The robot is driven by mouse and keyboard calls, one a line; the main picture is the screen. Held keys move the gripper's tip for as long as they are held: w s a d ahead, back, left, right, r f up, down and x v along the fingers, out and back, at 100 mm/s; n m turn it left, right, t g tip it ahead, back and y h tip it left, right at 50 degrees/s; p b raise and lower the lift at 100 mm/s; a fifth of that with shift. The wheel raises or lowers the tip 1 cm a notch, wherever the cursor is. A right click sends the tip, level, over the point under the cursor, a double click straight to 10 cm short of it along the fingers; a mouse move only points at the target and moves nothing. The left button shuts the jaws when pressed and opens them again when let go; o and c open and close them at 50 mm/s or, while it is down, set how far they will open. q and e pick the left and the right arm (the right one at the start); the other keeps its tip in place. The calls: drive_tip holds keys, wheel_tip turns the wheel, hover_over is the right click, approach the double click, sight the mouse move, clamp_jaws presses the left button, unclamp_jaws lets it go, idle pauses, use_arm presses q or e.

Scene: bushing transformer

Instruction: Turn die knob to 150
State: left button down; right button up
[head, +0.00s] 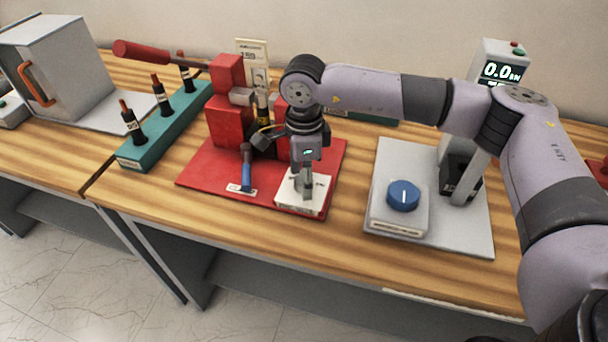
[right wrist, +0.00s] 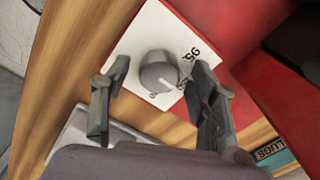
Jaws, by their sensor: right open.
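The die knob (right wrist: 158,72) is a round grey knob on a white dial plate (right wrist: 135,48). Its pale pointer line points to the lower right in the right wrist view, toward a partly hidden marking. The marking 95 is legible beside the knob. In the head view the white dial plate (head: 287,202) sits at the front right of a red press base (head: 205,178), and my gripper mostly hides the knob. My right gripper (head: 305,190) is open above the knob. In the right wrist view its fingers (right wrist: 153,92) are on either side of the knob, with visible gaps.
The red press (head: 228,105) with a long handle stands behind. A blue knob (head: 403,195) on a grey station with a 0.0 display (head: 501,72) is at the right. A teal rack (head: 150,140) holds black parts.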

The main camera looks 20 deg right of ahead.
wheel_tip(320, 180, up, 12)
idle(0.6)
